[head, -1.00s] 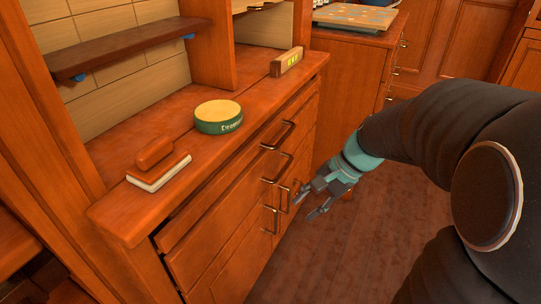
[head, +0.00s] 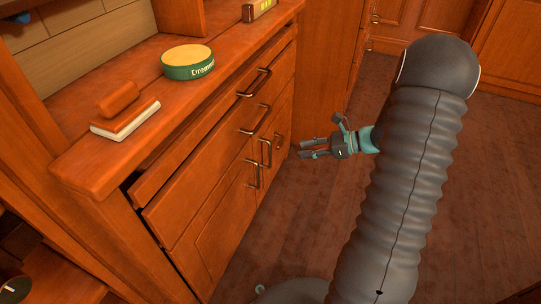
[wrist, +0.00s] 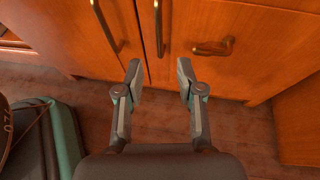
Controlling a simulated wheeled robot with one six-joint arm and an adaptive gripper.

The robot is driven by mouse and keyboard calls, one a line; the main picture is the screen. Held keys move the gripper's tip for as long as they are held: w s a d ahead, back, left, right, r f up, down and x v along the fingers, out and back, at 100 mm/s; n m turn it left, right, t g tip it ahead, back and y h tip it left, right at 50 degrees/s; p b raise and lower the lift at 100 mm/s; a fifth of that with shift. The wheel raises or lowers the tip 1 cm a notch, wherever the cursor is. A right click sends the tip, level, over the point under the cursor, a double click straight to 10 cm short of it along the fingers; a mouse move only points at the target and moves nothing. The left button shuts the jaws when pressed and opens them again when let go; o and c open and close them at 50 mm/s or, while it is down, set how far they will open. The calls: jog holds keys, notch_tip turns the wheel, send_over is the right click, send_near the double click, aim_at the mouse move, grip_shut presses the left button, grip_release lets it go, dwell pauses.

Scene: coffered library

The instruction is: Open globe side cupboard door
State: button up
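The wooden cabinet has a lower left cupboard door (head: 222,222) and a narrower lower door (head: 274,168) to its right. Both look shut. Upright brass handles (head: 254,174) and (head: 265,153) sit either side of the seam; another handle (head: 279,143) is farther right. No globe is in view.
Drawers with handles (head: 255,82) are above the doors. A green round tin (head: 187,64) and a brush-like block (head: 124,112) stand on the cabinet top. Wooden floor (head: 310,215) is clear in front. Another cabinet (head: 322,60) stands behind.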

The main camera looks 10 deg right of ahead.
aim_at(270, 166)
jog(key=b+x, duration=0.1)
jog(key=x, duration=1.1)
jog(key=shift+a+f, duration=0.2)
jog(key=shift+a, duration=0.05)
grip_shut()
